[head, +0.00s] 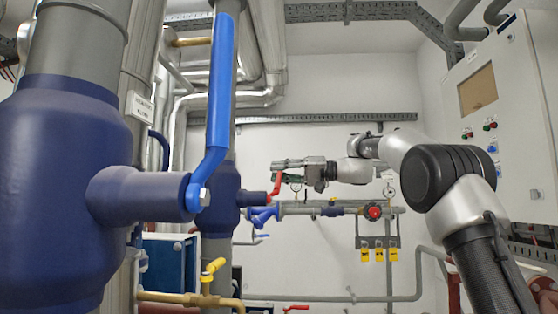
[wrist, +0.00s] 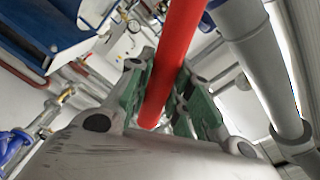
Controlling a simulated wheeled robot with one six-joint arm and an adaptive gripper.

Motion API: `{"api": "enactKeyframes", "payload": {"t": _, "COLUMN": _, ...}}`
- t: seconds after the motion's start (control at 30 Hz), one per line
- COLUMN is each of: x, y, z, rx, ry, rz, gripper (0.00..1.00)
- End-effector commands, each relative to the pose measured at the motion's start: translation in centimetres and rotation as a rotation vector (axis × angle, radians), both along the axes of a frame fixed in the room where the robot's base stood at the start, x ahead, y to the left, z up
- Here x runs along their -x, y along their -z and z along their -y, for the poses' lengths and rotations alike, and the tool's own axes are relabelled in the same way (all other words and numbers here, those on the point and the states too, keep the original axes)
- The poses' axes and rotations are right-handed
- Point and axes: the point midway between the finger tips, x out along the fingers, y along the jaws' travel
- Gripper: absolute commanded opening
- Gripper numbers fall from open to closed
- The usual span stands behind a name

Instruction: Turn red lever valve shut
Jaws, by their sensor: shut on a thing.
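The red lever (head: 276,184) belongs to a blue valve body (head: 228,187) on a vertical pipe in the middle of the head view. It slants upward from the valve's right side, at the tips of my gripper (head: 281,170). In the wrist view the red lever (wrist: 178,55) runs between the green finger pads of my gripper (wrist: 168,98), which is shut on it.
A large blue valve (head: 65,185) with a long blue handle (head: 221,95) stands in the left foreground. A yellow lever (head: 213,267) sits below. A pipe with a red knob (head: 374,211) runs behind. A control cabinet (head: 510,120) is on the right.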

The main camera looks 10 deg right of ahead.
Motion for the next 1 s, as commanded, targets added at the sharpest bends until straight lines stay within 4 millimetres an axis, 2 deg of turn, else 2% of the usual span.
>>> {"api": "enactKeyframes", "payload": {"t": 0.2, "x": -1.4, "y": 3.2, "z": 0.3, "rx": -0.038, "ry": 0.002, "rz": -0.198, "gripper": 0.0}}
{"api": "enactKeyframes", "payload": {"t": 0.5, "x": -2.1, "y": 6.5, "z": 0.5, "rx": -0.078, "ry": 0.001, "rz": -0.407, "gripper": 0.0}}
{"api": "enactKeyframes", "payload": {"t": 0.7, "x": -2.2, "y": 7.9, "z": 0.5, "rx": -0.093, "ry": 0.001, "rz": -0.49, "gripper": 0.0}}
{"api": "enactKeyframes", "payload": {"t": 1.0, "x": -2.2, "y": 8.7, "z": 0.5, "rx": -0.102, "ry": 0.0, "rz": -0.536, "gripper": 0.0}}
